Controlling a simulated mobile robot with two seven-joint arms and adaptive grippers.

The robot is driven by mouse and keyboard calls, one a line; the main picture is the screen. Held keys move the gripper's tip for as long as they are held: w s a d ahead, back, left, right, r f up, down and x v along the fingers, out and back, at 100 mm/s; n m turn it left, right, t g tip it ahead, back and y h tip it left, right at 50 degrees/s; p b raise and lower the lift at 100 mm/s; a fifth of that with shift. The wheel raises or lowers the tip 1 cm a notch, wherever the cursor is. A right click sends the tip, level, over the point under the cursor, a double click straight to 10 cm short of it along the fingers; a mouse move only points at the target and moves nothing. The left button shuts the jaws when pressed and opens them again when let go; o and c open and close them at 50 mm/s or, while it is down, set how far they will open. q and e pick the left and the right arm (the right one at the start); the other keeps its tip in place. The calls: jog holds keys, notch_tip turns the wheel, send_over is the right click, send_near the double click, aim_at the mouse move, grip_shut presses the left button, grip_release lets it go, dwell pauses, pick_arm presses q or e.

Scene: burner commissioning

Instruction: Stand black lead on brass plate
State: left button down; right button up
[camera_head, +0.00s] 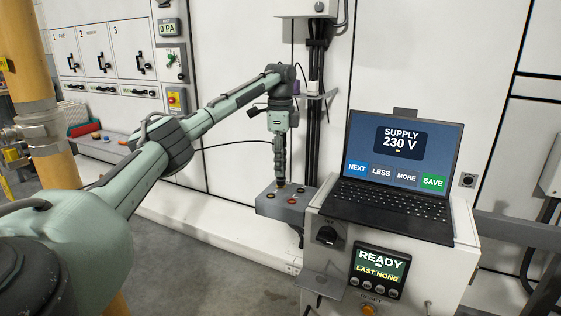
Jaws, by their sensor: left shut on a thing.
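My left gripper (280,172) points straight down at the end of my left arm. It is shut on a slim dark thing, most likely the black lead; the fingers hide most of it. The block's top carries several round coloured spots, some brass-coloured and one reddish. I cannot make out which of them is the brass plate, nor whether the held thing touches the block. My right gripper does not show.
A laptop (400,165) reading "SUPPLY 230 V" stands on a white cabinet (325,262) right of the block. The cabinet has a "READY" display (379,265) and a small grey shelf (325,284). Dark vertical pipes (315,120) run behind the gripper. A yellow post (28,60) stands at left.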

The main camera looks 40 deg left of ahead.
pick_arm(q)
jog(key=shift+f, duration=0.25)
jog(key=c, duration=1.5)
grip_release()
jog(key=shift+o, duration=1.1)
jog(key=shift+r, duration=0.5)
notch_tip(320, 180, up, 11)
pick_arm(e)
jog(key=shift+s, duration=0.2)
